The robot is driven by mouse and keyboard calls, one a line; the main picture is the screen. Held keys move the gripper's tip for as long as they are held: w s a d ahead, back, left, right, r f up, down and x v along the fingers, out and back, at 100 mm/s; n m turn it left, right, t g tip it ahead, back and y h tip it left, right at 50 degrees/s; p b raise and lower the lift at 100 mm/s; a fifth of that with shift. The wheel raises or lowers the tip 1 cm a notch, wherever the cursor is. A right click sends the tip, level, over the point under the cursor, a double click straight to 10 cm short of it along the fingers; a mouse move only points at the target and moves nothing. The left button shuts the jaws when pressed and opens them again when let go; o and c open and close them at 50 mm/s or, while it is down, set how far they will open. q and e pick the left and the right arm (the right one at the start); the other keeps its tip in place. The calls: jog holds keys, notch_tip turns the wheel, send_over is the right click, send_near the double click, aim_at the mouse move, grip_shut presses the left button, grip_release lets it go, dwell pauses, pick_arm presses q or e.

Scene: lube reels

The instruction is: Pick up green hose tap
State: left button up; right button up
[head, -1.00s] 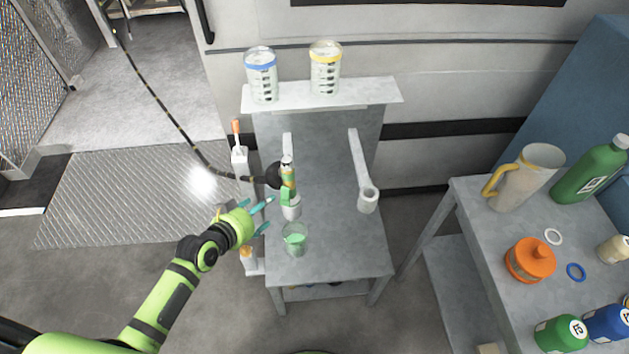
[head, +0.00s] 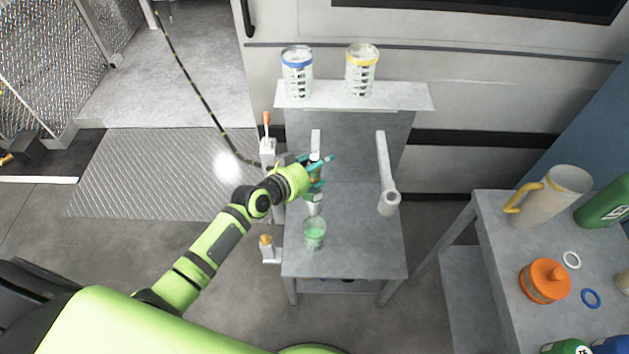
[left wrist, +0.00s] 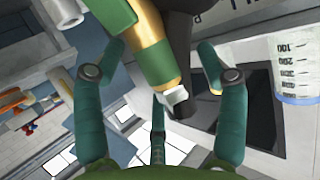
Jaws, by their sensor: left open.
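The green hose tap (left wrist: 153,45), a green and gold body with a pale tip, hangs into the left wrist view from the top. My left gripper (left wrist: 160,50) has its teal fingers spread on either side of it, with visible gaps. In the head view my left gripper (head: 322,174) is at the tap, in front of the stand, and mostly hides it. A glass with green liquid (head: 314,234) stands on the stand's lower shelf, below the gripper. My right gripper is not in view.
The grey stand (head: 350,257) has an empty holder arm (head: 388,200) on the right. Two measuring jars, blue-banded (head: 297,75) and yellow-banded (head: 361,72), stand on its top shelf. A side table at right holds a jug (head: 553,196) and an orange container (head: 545,281).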

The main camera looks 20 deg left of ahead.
pick_arm(q)
grip_shut()
jog(key=shift+r, duration=0.2)
jog(key=shift+w+r, duration=0.1)
jog(key=shift+r, duration=0.2)
notch_tip(320, 180, up, 9)
jog(key=shift+r, duration=0.15)
